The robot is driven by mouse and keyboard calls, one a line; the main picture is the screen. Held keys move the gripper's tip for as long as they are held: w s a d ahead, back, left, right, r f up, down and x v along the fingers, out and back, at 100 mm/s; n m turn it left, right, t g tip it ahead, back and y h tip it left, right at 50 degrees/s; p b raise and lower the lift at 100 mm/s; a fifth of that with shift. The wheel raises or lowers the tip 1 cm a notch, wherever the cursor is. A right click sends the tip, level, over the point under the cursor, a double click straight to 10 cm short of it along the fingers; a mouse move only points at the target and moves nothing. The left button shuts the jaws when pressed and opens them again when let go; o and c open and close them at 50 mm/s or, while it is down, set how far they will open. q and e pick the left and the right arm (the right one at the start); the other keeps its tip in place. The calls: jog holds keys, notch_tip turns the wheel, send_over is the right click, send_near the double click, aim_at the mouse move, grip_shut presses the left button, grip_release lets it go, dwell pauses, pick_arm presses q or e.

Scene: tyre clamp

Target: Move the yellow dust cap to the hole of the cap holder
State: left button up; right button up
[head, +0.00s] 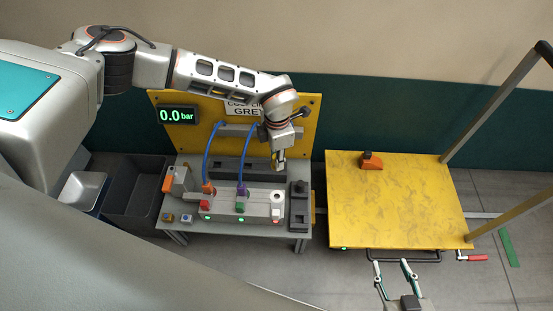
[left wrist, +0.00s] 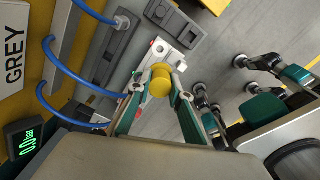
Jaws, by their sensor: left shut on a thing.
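The yellow dust cap (left wrist: 160,80) is between the fingertips of my left gripper (left wrist: 159,85), which is shut on it. In the head view my left gripper (head: 279,162) is above the back right of the bench, and the cap cannot be made out clearly there. A dark grey holder block (head: 299,205) stands at the bench's right end; it also shows ahead of the cap in the left wrist view (left wrist: 185,33). I cannot tell for sure that it is the cap holder. My right gripper (head: 393,274) is open and empty at the bottom.
A grey block (head: 255,206) with blue hoses, coloured couplings and a white-topped fitting (head: 277,198) is on the bench. A dark rail (head: 215,170) lies behind it. A yellow panel (head: 185,140) stands at the back. A yellow cart top (head: 400,205) bears an orange item (head: 371,162).

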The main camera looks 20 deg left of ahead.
pick_arm(q)
jog(key=shift+r+p, duration=0.65)
jog(key=shift+r, duration=0.4)
pick_arm(e)
jog(key=shift+w+r, duration=0.3)
jog(key=shift+r, duration=0.35)
jog(key=shift+w+r, duration=0.25)
jog(key=shift+r, duration=0.35)
jog(key=shift+a, duration=0.1)
